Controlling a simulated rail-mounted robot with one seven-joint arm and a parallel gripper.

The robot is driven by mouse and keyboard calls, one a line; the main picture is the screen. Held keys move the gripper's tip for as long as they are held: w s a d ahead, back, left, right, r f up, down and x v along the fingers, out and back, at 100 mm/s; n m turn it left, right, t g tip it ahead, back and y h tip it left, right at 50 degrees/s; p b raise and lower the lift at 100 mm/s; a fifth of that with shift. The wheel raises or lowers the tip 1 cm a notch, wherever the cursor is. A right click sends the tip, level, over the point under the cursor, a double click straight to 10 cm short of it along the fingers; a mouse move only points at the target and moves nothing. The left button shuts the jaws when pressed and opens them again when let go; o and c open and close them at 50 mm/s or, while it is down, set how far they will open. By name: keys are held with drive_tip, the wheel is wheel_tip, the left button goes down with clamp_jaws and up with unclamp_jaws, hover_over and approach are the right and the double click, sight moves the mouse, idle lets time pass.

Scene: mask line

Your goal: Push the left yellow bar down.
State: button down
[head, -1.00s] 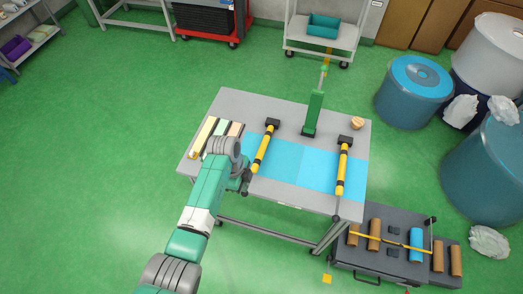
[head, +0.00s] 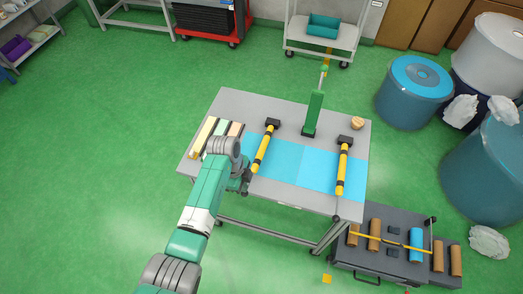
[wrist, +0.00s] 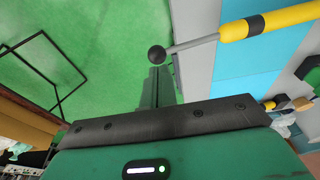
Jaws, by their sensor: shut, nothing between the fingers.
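The left yellow bar (head: 263,150) has black bands and runs from a black block at the table's back toward the front edge. In the wrist view, the bar (wrist: 270,21) ends in a thin grey rod with a dark ball knob (wrist: 157,55). My gripper (head: 246,184) is at the front end of this bar and partly hides it in the head view. In the wrist view, my gripper's fingers (wrist: 158,84) are shut and empty, with the tips right by the knob. I cannot tell whether they touch it.
A similar right yellow bar (head: 342,170) stands on the grey table (head: 237,101). Blue sheet (head: 317,167) lies across the table between and under the bars. A green upright post (head: 313,113) stands at the back. Several pale strips (head: 203,137) lie at the left. A dark cart (head: 375,262) with rolls stands front right.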

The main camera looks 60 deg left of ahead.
drive_tip(key=shift+f, duration=0.15)
drive_tip(key=shift+f+b, duration=1.9)
drive_tip(key=shift+f, duration=0.3)
wheel_tip(320, 180, up, 8)
drive_tip(key=p, duration=0.7)
drive_tip(key=shift+r+p, duration=0.2)
drive_tip(key=shift+p, duration=0.15)
drive_tip(key=shift+f, duration=0.1)
